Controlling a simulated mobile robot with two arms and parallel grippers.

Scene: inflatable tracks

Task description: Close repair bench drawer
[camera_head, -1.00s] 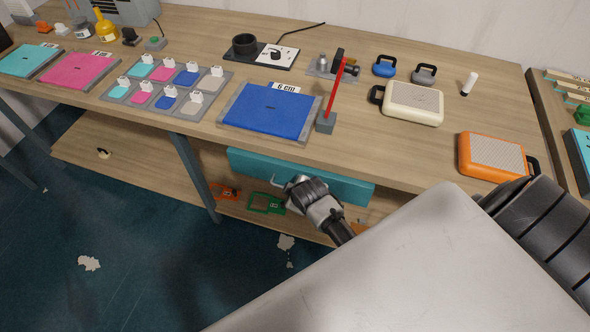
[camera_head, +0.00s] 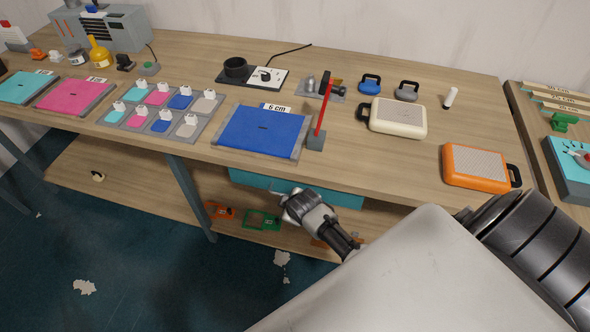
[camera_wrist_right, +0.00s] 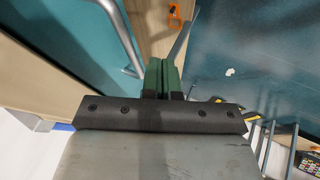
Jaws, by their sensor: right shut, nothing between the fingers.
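The teal drawer (camera_head: 338,197) hangs under the front edge of the wooden repair bench (camera_head: 225,152). Its front sits close under the tabletop edge; I cannot tell whether it is fully flush. In the right wrist view the teal drawer front (camera_wrist_right: 75,35) fills the upper left, with a silver bar handle (camera_wrist_right: 122,38) on it. My right gripper (camera_head: 287,203) is at the drawer front, near the handle. In the wrist view its green fingers (camera_wrist_right: 162,76) are together and empty, just beside the handle. Whether they touch the drawer is unclear. My left gripper is not in view.
On the bench are a blue mat (camera_head: 262,132), a red upright lever (camera_head: 321,108), a cream case (camera_head: 398,118) and an orange case (camera_head: 475,166). A lower shelf (camera_head: 120,185) holds a green item (camera_head: 262,220) and an orange item (camera_head: 218,211). A bench leg (camera_head: 190,195) stands left of the drawer.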

